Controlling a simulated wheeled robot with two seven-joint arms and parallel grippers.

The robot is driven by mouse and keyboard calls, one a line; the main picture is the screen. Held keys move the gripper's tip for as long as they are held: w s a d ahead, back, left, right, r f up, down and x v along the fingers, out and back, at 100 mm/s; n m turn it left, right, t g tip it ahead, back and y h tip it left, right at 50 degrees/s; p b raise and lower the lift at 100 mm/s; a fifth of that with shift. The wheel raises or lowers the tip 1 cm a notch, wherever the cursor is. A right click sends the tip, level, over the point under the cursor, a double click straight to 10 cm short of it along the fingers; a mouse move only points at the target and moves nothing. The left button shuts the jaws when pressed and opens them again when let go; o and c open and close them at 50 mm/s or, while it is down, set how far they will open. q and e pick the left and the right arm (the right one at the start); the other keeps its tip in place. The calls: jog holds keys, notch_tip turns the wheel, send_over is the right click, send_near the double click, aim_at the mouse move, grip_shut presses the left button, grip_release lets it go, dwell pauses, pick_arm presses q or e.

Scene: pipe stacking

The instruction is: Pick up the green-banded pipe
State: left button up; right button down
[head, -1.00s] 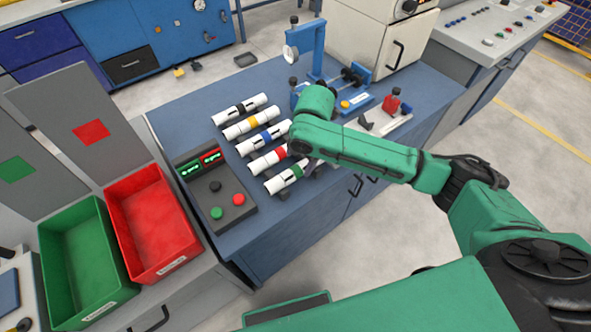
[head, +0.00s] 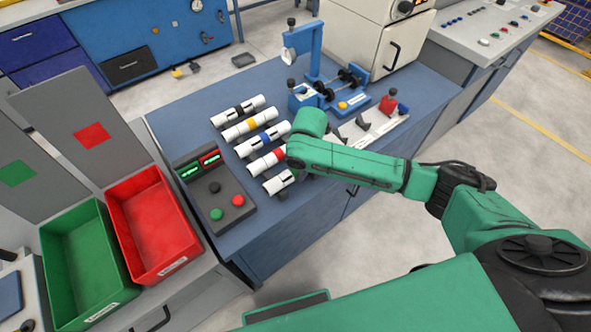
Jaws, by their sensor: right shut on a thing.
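The green-banded pipe (head: 279,184) is the nearest in a row of white pipes on the blue bench. Its left white end shows, while its green band and right part are hidden behind my right arm. My right gripper (head: 298,172) is down at this pipe and shut on it, with the fingers mostly hidden by the arm. I cannot tell whether the pipe is clear of its rest. My left gripper is not in view.
The red-banded pipe (head: 263,163) lies close behind, then the blue-banded (head: 255,146), yellow-banded (head: 244,126) and black-banded (head: 232,112) pipes. A button box (head: 210,205), red bin (head: 150,226) and green bin (head: 80,268) stand left. A blue fixture (head: 310,62) stands at the back.

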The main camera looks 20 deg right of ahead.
aim_at(297, 168)
notch_tip(297, 168, up, 20)
jog(key=b, duration=0.1)
jog(key=shift+w, duration=0.1)
dwell(0.4)
